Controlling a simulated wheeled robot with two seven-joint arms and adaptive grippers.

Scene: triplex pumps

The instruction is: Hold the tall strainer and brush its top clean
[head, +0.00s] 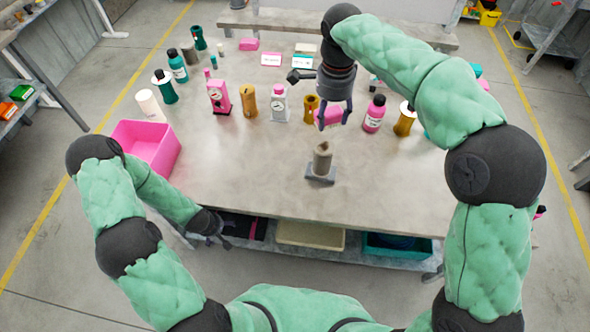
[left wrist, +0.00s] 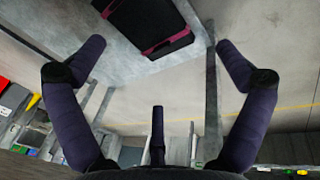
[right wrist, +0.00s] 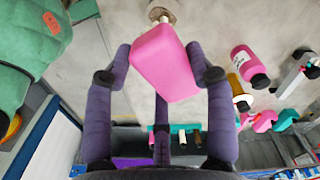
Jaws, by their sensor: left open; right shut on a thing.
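A short grey-tan cylinder, which looks like the strainer (head: 322,158), stands upright in a grey holder (head: 320,175) near the middle front of the table. My right gripper (head: 333,118) is above the table, behind the strainer, shut on a pink block (head: 328,116). The block fills the middle of the right wrist view (right wrist: 165,62); I cannot tell whether it has bristles. The strainer's top (right wrist: 160,15) shows past it, apart from the block as far as I can tell. My left gripper (head: 216,228) is open and empty by the table's front left edge; its spread fingers show in the left wrist view (left wrist: 158,75).
A pink bin (head: 148,146) stands at the table's left edge. Several bottles, gauges and cylinders stand in a row behind, including a pink bottle (head: 375,114) right of my right gripper. The tabletop (head: 240,170) left of the strainer is clear. Trays (head: 310,236) sit on a shelf below.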

